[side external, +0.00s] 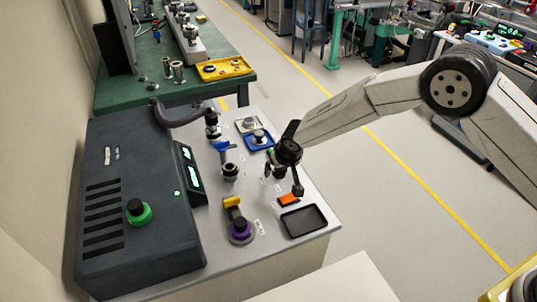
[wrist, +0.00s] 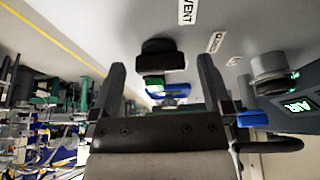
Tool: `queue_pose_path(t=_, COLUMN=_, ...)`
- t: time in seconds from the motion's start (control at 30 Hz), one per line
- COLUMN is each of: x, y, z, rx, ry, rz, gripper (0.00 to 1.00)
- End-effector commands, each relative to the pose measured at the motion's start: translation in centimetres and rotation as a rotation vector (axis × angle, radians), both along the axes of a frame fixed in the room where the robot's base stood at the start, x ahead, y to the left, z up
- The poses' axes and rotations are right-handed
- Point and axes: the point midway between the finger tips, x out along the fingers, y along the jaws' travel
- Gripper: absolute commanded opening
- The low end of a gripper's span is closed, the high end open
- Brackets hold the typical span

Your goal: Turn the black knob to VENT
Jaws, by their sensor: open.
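In the wrist view a black knob (wrist: 160,52) stands on the pale panel, in the gap between the two fingers. The VENT label (wrist: 187,10) is near it at the top of the picture, and a second small label (wrist: 215,42) lies to its right. My gripper (wrist: 160,75) is open with nothing held; I cannot tell whether a finger touches the knob. In the side view my gripper (side external: 284,183) is low over the right part of the bench top, and it hides most of the knob. The knob's pointer setting is not clear.
A black tray (side external: 303,221) and an orange piece (side external: 289,199) lie close to my gripper. A purple-based valve with a yellow handle (side external: 233,203), a blue-handled valve (side external: 221,146) and a blue tray (side external: 250,142) are nearby. A dark console (side external: 150,165) stands at left.

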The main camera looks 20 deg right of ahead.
Motion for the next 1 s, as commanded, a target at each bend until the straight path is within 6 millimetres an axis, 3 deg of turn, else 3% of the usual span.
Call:
queue_pose_path(t=0.2, x=0.02, y=-0.01, z=0.01, rx=0.000, ry=0.000, rz=0.000, gripper=0.97)
queue_pose_path(t=0.4, x=0.01, y=0.00, z=0.02, rx=0.000, ry=-0.001, rz=0.000, gripper=0.33)
queue_pose_path(t=0.5, x=0.02, y=0.00, z=0.03, rx=0.000, ry=-0.001, rz=0.000, gripper=0.09)
queue_pose_path(t=1.0, x=0.03, y=-0.06, z=0.06, rx=0.001, ry=-0.001, rz=0.053, gripper=0.09)
